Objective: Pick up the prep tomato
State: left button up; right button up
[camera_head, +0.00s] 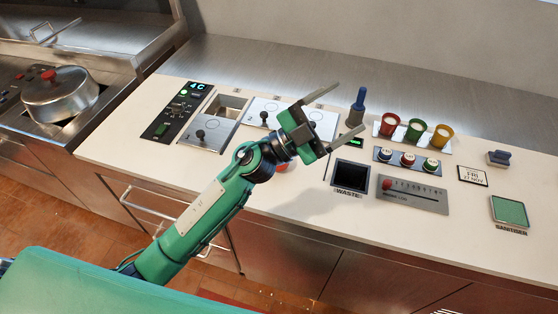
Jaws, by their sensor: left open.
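My left gripper (350,107) reaches in over the middle of the counter, with its two fingers spread apart and nothing seen between them. A small red rounded thing (283,167), which may be the prep tomato, shows just below the gripper's wrist. Most of it is hidden behind my left arm, so I cannot tell its full shape. The open fingers point up and to the right, away from it. My right gripper is not in view.
On the pale counter (330,212) are a control panel (178,112), a square waste opening (351,175), a slider panel (412,194), red (389,125), green (415,130) and yellow (441,135) cups, and a green sanitiser pad (509,212). A lidded pot (58,92) stands left.

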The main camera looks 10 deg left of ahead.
pick_arm(q)
jog(key=s+d+f+m+g+y, duration=0.1)
jog(key=d+f+m+g+y, duration=0.4)
jog(key=f+m+g+y, duration=0.6)
jog(key=w+a+f+n+y, duration=0.1)
jog(key=w+a+n+y, duration=0.3)
jog(key=a, duration=0.5)
jog(key=w+a+f+n+y, duration=0.1)
jog(key=w+a+n+y, duration=0.1)
jog(key=w+a+y, duration=0.55)
jog(key=shift+g+h, duration=0.4)
jog(key=shift+h, duration=0.35)
jog(key=s+f, duration=0.1)
jog(key=f, duration=0.1)
jog(key=s+a+f+p, duration=0.1)
jog(key=f, duration=0.2)
jog(key=f+p, duration=0.1)
jog(key=f, duration=0.2)
jog(key=shift+s+a, duration=0.15)
jog(key=shift+s, duration=0.25)
jog(key=shift+f+p, duration=0.2)
jog(key=shift+p, duration=0.25)
notch_tip(320, 180, down, 4)
jog(key=shift+a+f+p, duration=0.1)
jog(key=shift+p, duration=1)
jog(key=shift+f, duration=0.3)
jog(key=shift+w, duration=0.1)
jog(key=c, duration=1.1)
